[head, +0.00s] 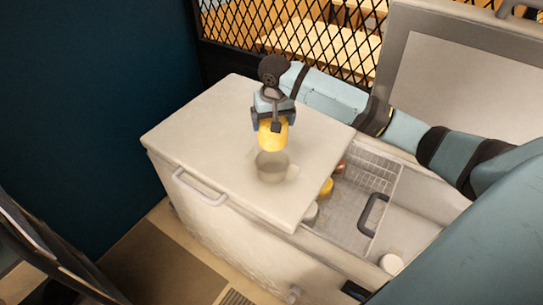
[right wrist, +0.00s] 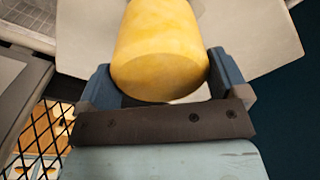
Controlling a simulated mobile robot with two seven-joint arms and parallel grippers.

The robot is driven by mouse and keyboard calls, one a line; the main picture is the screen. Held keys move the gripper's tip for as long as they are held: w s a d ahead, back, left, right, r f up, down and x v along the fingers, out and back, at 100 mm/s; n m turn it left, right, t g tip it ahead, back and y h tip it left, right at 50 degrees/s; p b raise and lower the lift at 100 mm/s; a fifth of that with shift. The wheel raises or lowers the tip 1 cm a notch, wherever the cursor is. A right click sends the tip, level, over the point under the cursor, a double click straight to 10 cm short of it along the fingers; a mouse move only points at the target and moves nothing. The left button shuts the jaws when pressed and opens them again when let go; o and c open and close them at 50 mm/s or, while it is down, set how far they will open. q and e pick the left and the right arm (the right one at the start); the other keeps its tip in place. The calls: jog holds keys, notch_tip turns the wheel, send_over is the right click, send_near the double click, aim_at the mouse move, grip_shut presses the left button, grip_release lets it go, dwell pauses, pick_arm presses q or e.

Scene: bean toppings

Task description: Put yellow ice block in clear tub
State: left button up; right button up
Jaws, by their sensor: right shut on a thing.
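In the right wrist view the block (right wrist: 160,50) sits between the two blue fingers of the gripper (right wrist: 155,75). My left gripper is not in view.
The white chest lid (head: 205,140) is otherwise bare, with a handle (head: 200,188) at its front. The open right part of the chest holds a wire basket (head: 372,170), another yellow block (head: 326,188) and several small items. A mesh screen (head: 320,40) stands behind.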

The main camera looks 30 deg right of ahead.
notch_tip(320, 180, down, 14)
jog(key=shift+w+r+p, duration=0.1)
jog(key=shift+w+p, duration=0.05)
jog(key=shift+p, duration=0.35)
jog(key=o, duration=0.9)
jog(key=r, duration=0.4)
jog(key=s+r, duration=0.1)
jog(key=r, duration=0.7)
jog(key=shift+s+a+b, duration=0.25)
jog(key=shift+a+b, duration=0.05)
jog(key=shift+b, duration=0.1)
jog(key=shift+f, duration=0.1)
